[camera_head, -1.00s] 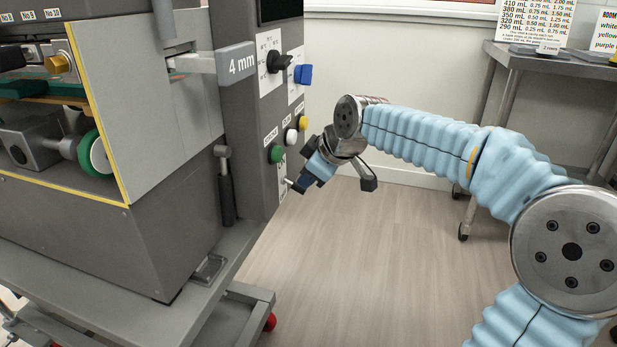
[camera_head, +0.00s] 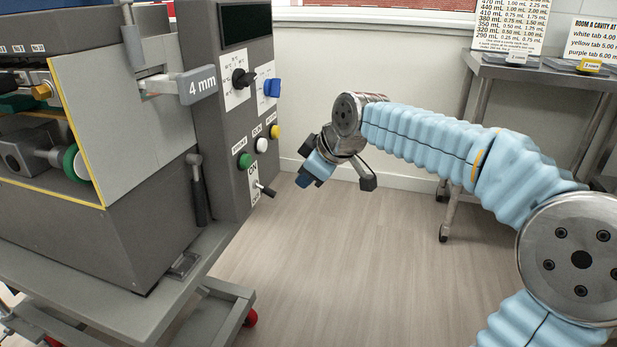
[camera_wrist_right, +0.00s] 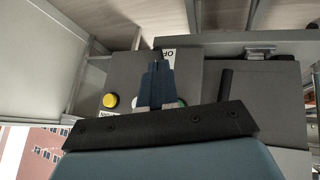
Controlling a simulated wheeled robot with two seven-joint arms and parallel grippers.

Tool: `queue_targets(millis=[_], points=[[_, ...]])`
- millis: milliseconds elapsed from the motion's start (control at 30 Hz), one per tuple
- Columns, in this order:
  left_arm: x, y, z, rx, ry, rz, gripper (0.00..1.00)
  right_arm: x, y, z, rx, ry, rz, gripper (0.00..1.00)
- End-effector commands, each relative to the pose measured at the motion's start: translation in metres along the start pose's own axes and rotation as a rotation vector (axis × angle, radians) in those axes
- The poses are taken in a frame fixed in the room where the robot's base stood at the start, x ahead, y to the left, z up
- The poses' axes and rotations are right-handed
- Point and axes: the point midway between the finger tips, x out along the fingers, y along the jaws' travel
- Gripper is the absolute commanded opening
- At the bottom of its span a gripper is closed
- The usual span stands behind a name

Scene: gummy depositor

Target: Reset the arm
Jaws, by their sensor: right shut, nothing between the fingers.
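My right gripper (camera_head: 306,180) hangs in free air to the right of the depositor's control panel (camera_head: 232,120), a visible gap away from it. Its fingers are shut and hold nothing. In the right wrist view the fingers (camera_wrist_right: 157,75) are together, with the panel behind them. My right arm, in a light blue sleeve, reaches in from the right edge and bends at the wrist. My left gripper is not in view.
The panel carries a black knob (camera_head: 243,79), a blue knob (camera_head: 271,88), green (camera_head: 245,160), white (camera_head: 261,145) and yellow (camera_head: 275,131) buttons, and a toggle switch (camera_head: 265,189). A metal table (camera_head: 540,72) with signs stands at the back right. The floor between is clear.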

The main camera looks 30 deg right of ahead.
Motion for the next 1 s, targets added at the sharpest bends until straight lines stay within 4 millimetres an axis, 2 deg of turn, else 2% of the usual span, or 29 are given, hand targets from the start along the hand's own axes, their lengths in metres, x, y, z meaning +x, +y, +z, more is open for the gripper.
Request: queue_targets(millis=[467,567,667,767,800,867,900,967,1000], points=[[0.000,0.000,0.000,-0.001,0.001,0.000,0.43,0.001,0.000,0.000,0.001,-0.001,-0.001,0.00],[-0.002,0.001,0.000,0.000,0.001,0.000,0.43,0.017,-0.005,0.000,0.016,-0.011,-0.017,0.00],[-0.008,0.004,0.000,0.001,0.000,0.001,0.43,0.061,-0.022,0.003,0.061,-0.038,-0.061,0.00],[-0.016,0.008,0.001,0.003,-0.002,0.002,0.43,0.127,-0.057,0.017,0.151,-0.082,-0.129,0.00],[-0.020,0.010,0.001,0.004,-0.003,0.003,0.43,0.155,-0.076,0.027,0.196,-0.105,-0.159,0.00],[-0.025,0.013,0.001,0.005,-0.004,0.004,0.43,0.193,-0.108,0.047,0.272,-0.143,-0.200,0.00],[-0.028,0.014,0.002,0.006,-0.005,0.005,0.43,0.215,-0.131,0.062,0.324,-0.170,-0.226,0.00],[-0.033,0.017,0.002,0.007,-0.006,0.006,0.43,0.242,-0.169,0.088,0.405,-0.216,-0.262,0.00],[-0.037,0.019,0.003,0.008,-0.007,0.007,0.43,0.256,-0.196,0.107,0.463,-0.250,-0.284,0.00]])
